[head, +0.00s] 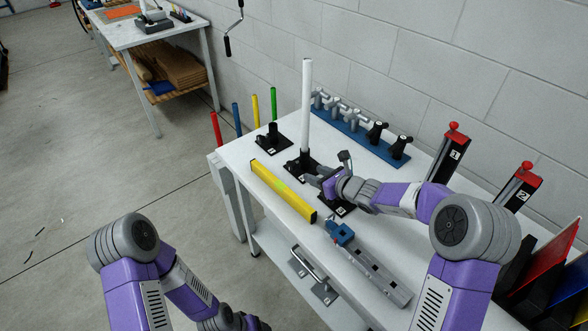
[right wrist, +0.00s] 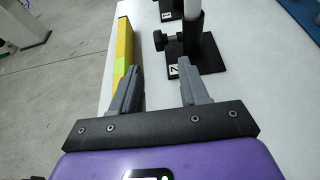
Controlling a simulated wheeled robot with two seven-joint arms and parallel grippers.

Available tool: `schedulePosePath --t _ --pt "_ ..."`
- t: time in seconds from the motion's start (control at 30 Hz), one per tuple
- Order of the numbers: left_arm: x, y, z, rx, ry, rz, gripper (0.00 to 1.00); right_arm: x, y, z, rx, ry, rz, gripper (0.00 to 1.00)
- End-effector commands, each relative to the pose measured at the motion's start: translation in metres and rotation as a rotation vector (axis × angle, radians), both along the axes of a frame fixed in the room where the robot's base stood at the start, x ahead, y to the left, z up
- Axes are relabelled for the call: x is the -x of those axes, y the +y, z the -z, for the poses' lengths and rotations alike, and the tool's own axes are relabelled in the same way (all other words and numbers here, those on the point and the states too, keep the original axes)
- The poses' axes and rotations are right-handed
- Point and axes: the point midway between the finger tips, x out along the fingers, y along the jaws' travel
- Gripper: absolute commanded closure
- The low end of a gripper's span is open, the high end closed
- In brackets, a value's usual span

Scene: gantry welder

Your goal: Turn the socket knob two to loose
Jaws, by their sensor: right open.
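Socket two (head: 301,163) is a black square base with a short tube, holding a tall white pole (head: 307,95) upright. Its base (right wrist: 208,58) carries a label "2" in the right wrist view. Its dark knob (right wrist: 161,40) sticks out sideways from the tube, just beyond and roughly between my fingertips. My right gripper (right wrist: 160,68) is open and empty, low over the white table; it also shows beside the socket in the head view (head: 311,177), where it hides the knob. My left arm shows at lower left in the head view; its gripper is out of view.
A yellow bar (head: 283,190) lies left of my right gripper. An empty socket (head: 271,137) stands behind, another base (head: 337,206) in front under my right arm. A blue rack (head: 360,137) with handles and a blue-jawed clamp (head: 341,234) also occupy the table.

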Motion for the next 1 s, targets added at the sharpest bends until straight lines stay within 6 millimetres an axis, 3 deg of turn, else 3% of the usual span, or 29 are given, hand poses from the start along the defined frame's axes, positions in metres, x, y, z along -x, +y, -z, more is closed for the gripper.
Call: schedulePosePath --t 0.6,1.0 --pt "0.000 0.000 0.001 0.000 0.000 0.000 0.28 -0.076 0.057 0.038 0.001 -0.001 -0.003 0.55" --pt "0.000 0.000 0.001 0.000 0.000 0.000 0.28 -0.087 0.064 0.044 0.000 0.000 -0.001 0.55"
